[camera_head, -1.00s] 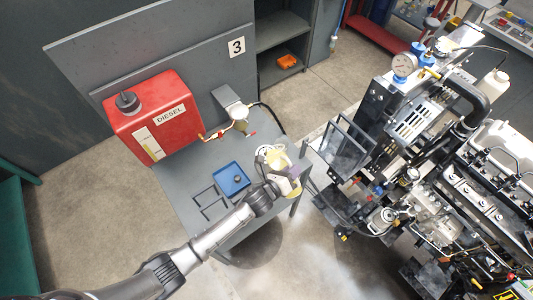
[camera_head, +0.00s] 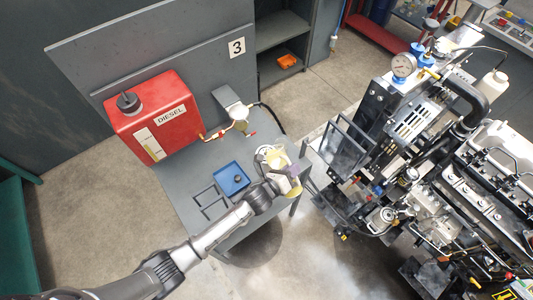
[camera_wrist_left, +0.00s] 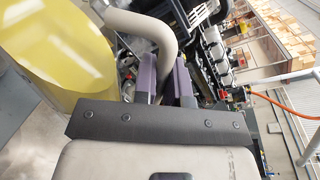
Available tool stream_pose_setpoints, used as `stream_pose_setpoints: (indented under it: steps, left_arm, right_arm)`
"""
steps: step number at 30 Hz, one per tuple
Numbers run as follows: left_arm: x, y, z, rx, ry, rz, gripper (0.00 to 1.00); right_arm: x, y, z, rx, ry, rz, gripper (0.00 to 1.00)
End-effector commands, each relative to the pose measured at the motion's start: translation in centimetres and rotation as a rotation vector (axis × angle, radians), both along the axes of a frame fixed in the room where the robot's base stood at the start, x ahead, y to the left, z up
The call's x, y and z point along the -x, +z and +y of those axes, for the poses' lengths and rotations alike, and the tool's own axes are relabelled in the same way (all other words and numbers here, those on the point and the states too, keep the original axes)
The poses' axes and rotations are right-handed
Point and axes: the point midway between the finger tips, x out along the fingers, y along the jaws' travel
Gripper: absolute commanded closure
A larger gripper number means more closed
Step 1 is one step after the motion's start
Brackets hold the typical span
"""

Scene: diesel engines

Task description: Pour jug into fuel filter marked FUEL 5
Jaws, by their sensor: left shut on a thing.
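The jug (camera_head: 276,158), pale with yellow contents, is over the right edge of the grey bench. My left gripper (camera_head: 290,184) is at the jug's near right side. In the left wrist view the yellow side of the jug (camera_wrist_left: 55,50) fills the upper left. There the purple fingers of my left gripper (camera_wrist_left: 165,80) are shut on its beige handle (camera_wrist_left: 155,30). The engine (camera_head: 455,190) stands at the right, apart from the jug. No FUEL 5 mark is legible, so I cannot tell which part is that filter. My right gripper is not in view.
A red DIESEL tank (camera_head: 160,115) stands on the bench (camera_head: 190,180), with a tap and hose beside it. A blue tray (camera_head: 231,178) lies near the jug. A black frame (camera_head: 345,150) juts from the engine stand. A narrow floor gap separates bench and stand.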

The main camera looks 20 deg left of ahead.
Motion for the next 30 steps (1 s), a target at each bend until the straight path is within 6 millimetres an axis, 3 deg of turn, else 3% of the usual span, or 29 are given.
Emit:
stream_pose_setpoints:
  steps: [30]
  left_arm:
    - [-0.19,0.36,0.15,0.032,-0.001,0.013,1.0]
  right_arm:
    - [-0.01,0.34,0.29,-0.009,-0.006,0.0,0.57]
